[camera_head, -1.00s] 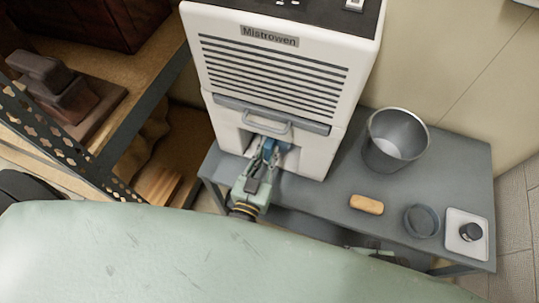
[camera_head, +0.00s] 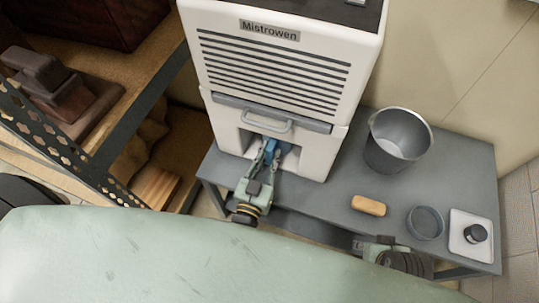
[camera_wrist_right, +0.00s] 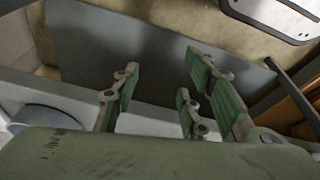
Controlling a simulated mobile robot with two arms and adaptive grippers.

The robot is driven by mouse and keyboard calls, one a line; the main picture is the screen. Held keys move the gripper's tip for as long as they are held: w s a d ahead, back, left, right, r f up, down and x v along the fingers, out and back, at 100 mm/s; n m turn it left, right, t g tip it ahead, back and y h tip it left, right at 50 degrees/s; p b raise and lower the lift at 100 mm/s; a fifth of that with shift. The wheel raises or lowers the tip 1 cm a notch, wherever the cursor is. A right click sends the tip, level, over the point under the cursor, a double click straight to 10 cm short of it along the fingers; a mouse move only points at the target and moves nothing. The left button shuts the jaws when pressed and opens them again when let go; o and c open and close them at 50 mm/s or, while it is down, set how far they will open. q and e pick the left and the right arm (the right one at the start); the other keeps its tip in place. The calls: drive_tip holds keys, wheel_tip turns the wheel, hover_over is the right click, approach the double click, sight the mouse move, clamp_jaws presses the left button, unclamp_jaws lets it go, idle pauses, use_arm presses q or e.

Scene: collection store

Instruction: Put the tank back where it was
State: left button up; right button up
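The white Mistrowen machine (camera_head: 270,75) stands on the grey bench, with a grey handle on its front and an opening at its base. A small blue part (camera_head: 270,148) shows inside this opening; I cannot tell whether it belongs to the tank. My left gripper (camera_head: 271,158) reaches into the opening, its fingertips at the blue part. Whether they grip it is too small to tell. No separate tank can be made out. My right gripper (camera_head: 371,246) is low at the bench's front edge. In the right wrist view, it (camera_wrist_right: 155,85) is open, with nothing between its fingers.
On the bench (camera_head: 335,215) right of the machine are a metal bucket (camera_head: 394,145), a tan block (camera_head: 368,205), a round grey dish (camera_head: 425,222) and a white tray (camera_head: 462,251) with a dark knob-like item (camera_head: 475,233). A metal-framed shelf (camera_head: 140,115) stands close on the left.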

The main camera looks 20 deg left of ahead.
use_arm(q)
drive_tip(key=o, duration=0.3)
drive_tip(key=shift+o, duration=0.2)
drive_tip(key=shift+r, duration=0.1)
drive_tip(key=shift+s, duration=0.2)
drive_tip(key=s+p, duration=0.1)
drive_tip(key=s, duration=1)
drive_tip(key=shift+s, duration=0.3)
use_arm(e)
drive_tip(key=f, duration=0.4)
drive_tip(key=shift+s+f, duration=0.25)
